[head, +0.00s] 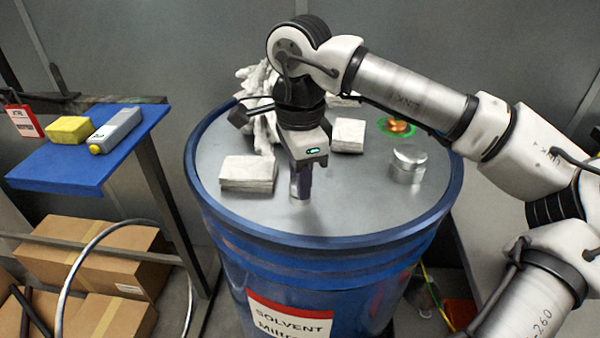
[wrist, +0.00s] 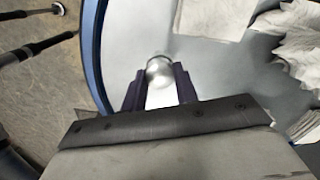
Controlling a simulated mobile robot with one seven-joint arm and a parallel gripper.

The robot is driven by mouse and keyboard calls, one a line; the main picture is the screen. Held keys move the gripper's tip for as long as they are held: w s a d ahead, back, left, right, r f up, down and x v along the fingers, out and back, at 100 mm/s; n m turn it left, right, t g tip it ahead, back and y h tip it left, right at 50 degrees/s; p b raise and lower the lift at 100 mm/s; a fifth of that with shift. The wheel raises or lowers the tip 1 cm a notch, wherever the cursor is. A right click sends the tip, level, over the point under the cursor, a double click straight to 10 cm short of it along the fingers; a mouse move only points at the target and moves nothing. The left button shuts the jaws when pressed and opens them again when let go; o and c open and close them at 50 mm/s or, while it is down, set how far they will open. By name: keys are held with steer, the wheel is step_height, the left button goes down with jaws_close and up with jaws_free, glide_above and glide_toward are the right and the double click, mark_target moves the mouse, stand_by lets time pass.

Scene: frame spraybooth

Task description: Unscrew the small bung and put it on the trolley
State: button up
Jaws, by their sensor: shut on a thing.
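The small bung (wrist: 159,71) is a round silvery piece between my fingertips in the wrist view. My gripper (head: 300,190) points down over the near part of the blue drum's grey lid (head: 345,215) and is shut on the bung. The fingers mostly hide it in the head view, and I cannot tell whether it still sits in its hole. A blue-topped metal stand (head: 60,168), which looks like the trolley, is at the left, apart from the drum.
A larger silvery cap (head: 408,163) and a copper piece in a green ring (head: 397,126) are on the lid at right. Folded cloths (head: 248,174) and a crumpled rag lie around my gripper. The stand holds a yellow block (head: 70,130) and grey bottle (head: 117,130); its front is bare.

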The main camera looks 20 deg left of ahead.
steer(key=n, duration=0.4)
steer(key=shift+n, duration=0.3)
steer(key=n, duration=0.4)
steer(key=shift+n, duration=0.3)
steer(key=o, duration=0.6)
steer(key=shift+o, duration=0.2)
